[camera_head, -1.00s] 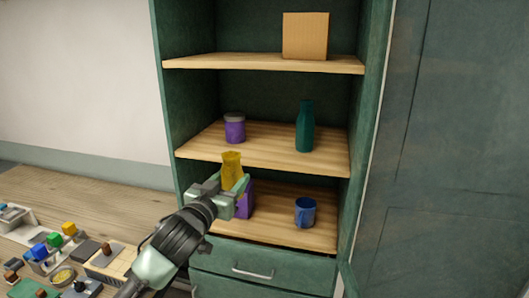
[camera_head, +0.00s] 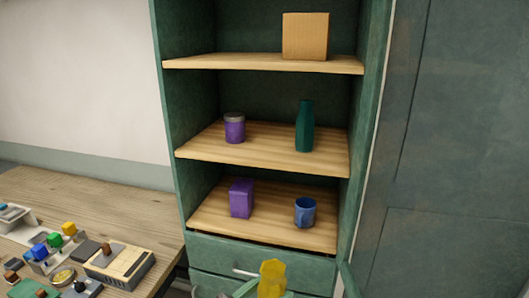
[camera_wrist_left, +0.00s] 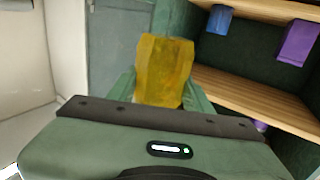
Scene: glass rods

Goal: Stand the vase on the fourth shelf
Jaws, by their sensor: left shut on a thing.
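The yellow vase (camera_head: 271,280) is at the bottom edge of the head view, in front of the cabinet's drawers. My left gripper (camera_head: 250,290) is shut on it, with most of the gripper out of frame. In the left wrist view the vase (camera_wrist_left: 163,68) stands out between the two green fingers of the gripper (camera_wrist_left: 160,98). The cabinet shows a top shelf (camera_head: 240,63), a middle shelf (camera_head: 265,152) and a lower shelf (camera_head: 270,218). The vase is below the lower shelf in the picture and apart from it. My right gripper is not in view.
The lower shelf holds a purple box (camera_head: 242,198) and a blue mug (camera_head: 305,212). The middle shelf holds a purple jar (camera_head: 234,129) and a teal bottle (camera_head: 305,128). A cardboard box (camera_head: 305,36) is on the top shelf, whose left part is clear. A cluttered worktop (camera_head: 130,215) is at left.

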